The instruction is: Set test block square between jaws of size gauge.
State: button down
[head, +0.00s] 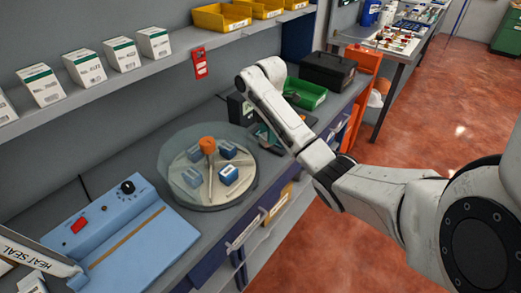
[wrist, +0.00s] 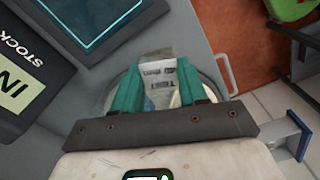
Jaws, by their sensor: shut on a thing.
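My gripper (wrist: 160,95) has two teal fingers in the wrist view, shut on a small pale grey block (wrist: 158,73) with dark printing too small to read surely. The block sits between the fingertips, its lower part hidden by the gripper. Behind it is a round pale, glassy shape, partly covered; I cannot tell whether this belongs to the size gauge. No gauge jaws can be made out in either view. In the head view my arm reaches over the bench, and its end is not clearly visible.
A black STOCK IN box (wrist: 30,75) and a dark teal-edged square (wrist: 95,22) lie beside the gripper. A green bin (head: 305,93) and black case (head: 327,70) stand behind. A round dispenser (head: 212,195) holding several blue blocks and a blue heat sealer (head: 135,240) are nearer.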

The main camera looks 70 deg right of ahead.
aim_at(264, 136)
jog(key=w+f+b, duration=0.1)
jog(key=f+b, duration=0.1)
jog(key=b, duration=0.1)
jog(key=shift+w+d+f, duration=0.3)
jog(key=shift+w+d, duration=0.05)
jog(key=shift+w, duration=0.05)
jog(key=shift+w+d+f+p, duration=0.1)
jog(key=shift+w+p, duration=0.15)
jog(key=shift+p, duration=0.1)
jog(key=shift+w+d+f, duration=0.1)
jog(key=shift+w+f, duration=0.25)
jog(key=shift+f, duration=0.05)
jog(key=shift+w+d+f, duration=0.1)
jog(key=shift+f, duration=0.25)
jog(key=shift+f+p, duration=0.5)
jog(key=shift+f, duration=0.85)
jog(key=shift+f, duration=0.1)
jog(key=c, duration=0.6)
grip_release()
jog(key=shift+f, duration=0.1)
